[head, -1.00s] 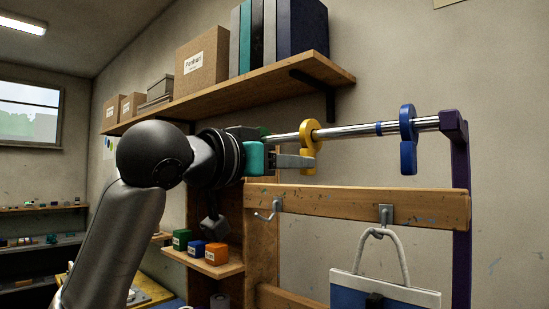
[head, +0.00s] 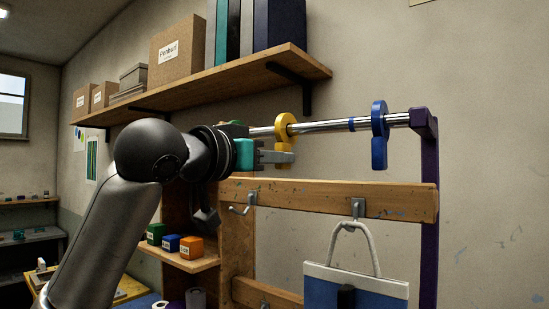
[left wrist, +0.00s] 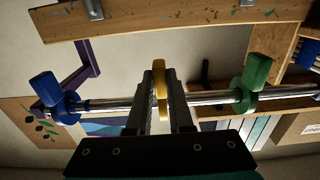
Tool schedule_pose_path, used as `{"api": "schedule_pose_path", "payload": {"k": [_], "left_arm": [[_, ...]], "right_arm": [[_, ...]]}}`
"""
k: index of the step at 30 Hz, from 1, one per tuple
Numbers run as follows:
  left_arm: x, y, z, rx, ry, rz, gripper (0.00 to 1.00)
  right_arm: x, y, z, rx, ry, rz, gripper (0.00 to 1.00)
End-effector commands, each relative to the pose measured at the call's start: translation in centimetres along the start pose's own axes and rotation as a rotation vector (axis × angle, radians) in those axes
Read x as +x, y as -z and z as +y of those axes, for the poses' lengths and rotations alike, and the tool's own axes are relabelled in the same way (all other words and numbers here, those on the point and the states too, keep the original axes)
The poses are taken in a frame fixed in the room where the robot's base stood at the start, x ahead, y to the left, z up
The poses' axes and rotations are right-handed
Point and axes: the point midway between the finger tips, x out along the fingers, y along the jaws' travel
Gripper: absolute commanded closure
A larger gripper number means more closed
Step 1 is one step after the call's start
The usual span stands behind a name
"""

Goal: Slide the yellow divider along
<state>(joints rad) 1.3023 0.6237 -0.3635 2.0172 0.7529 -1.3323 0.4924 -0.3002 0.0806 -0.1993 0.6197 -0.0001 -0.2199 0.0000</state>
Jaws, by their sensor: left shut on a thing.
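The yellow divider (head: 284,127) hangs as a ring with a lower tab on a shiny metal rail (head: 330,126). My left gripper (head: 283,157) reaches in from the left and is shut on the divider's lower tab. In the left wrist view, the yellow divider (left wrist: 160,88) stands between the two dark fingers (left wrist: 160,85). A blue divider (head: 379,135) hangs further right on the rail, apart from the yellow one. A green divider (left wrist: 250,86) is on the other side of it, mostly hidden by my gripper in the head view. My right gripper is not in view.
The rail ends at a purple post (head: 424,125). Below runs a wooden bar (head: 320,196) with hooks, one holding a blue and white bag (head: 355,287). A wall shelf (head: 250,74) with boxes and binders is above.

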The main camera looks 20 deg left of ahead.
Motion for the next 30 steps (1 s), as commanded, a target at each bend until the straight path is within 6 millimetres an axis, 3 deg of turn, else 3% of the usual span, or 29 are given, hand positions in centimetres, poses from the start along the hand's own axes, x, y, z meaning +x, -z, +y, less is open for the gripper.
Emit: {"api": "schedule_pose_path", "payload": {"k": [18,19,27,30], "left_arm": [[0.0,0.0,3.9,0.001,-0.004,0.001,1.00],[0.0,0.0,3.9,0.000,-0.004,0.000,0.78],[0.0,0.0,3.8,0.000,-0.003,0.000,0.47],[0.0,0.0,3.8,0.000,-0.002,0.000,0.46]], "right_arm": [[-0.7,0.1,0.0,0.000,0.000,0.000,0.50],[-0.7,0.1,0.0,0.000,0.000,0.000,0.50],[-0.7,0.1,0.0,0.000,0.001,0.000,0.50],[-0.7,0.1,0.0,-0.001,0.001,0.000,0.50]]}}
